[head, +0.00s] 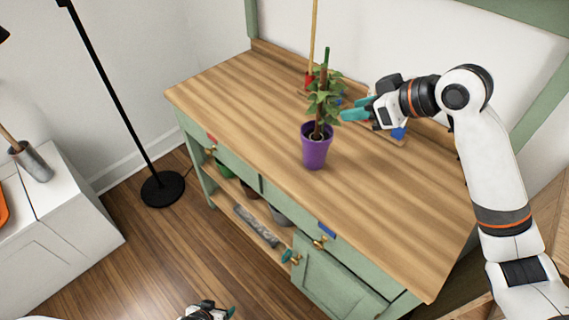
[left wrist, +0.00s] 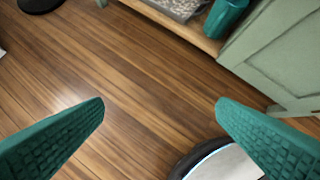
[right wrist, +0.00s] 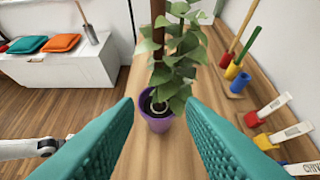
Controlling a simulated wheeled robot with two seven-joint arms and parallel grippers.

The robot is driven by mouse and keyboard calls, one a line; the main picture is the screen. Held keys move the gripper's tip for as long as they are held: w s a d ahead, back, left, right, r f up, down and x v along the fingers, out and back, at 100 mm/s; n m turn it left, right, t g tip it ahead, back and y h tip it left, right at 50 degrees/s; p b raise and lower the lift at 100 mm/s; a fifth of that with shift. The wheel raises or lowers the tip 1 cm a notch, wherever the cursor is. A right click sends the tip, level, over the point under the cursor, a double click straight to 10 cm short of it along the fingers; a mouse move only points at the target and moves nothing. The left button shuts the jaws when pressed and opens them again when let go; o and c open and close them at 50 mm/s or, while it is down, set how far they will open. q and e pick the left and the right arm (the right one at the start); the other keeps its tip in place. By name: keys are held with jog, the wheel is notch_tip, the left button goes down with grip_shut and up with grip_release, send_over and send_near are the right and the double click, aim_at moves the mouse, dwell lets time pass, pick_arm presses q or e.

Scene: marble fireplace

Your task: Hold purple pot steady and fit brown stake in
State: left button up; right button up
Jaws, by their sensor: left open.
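The purple pot (head: 316,154) stands upright on the wooden worktop with a leafy green plant (head: 325,102) in it. It also shows in the right wrist view (right wrist: 157,123). The brown stake (head: 319,128) stands nearly upright among the leaves, and shows in the right wrist view (right wrist: 158,32); leaves hide part of it, so I cannot tell how deep it sits. My right gripper (head: 352,108) is open just right of the plant, with stake and plant ahead between its fingers. My left gripper (head: 216,313) is open and empty, low in front of the cabinet over the floor.
Coloured tools and plant labels (right wrist: 270,130) stand along the worktop's back edge by the wall. The green cabinet (head: 335,273) has drawers and an open shelf. A black floor lamp (head: 162,190) and a white bench (head: 70,205) are at the left. The worktop's front is clear.

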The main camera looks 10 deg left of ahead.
pick_arm(q)
jog(key=w+d+r+n+t+h, duration=0.15)
jog(key=w+r+t, duration=0.35)
jog(key=w+r, duration=1)
jog(key=w+d+r+n+t+h, duration=0.1)
jog(key=w+d+r+t, duration=0.1)
jog(key=w+r, duration=0.45)
jog(key=w+d+r+t+h, duration=0.1)
jog(key=w+r+h, duration=0.15)
jog(key=r, duration=0.75)
jog(key=w+d+r+t+h, duration=0.15)
jog(key=d+r, duration=0.25)
jog(key=r, duration=0.5)
jog(key=m+h, duration=0.3)
jog(key=m, duration=0.7)
send_near(316, 142)
notch_tip(316, 142, down, 3)
jog(key=w+a, duration=0.2)
jog(key=w, duration=0.1)
jog(key=shift+w+d+g, duration=0.15)
jog(key=shift+d+g, duration=0.3)
jog(key=shift+d, duration=0.2)
jog(key=x, duration=1.1)
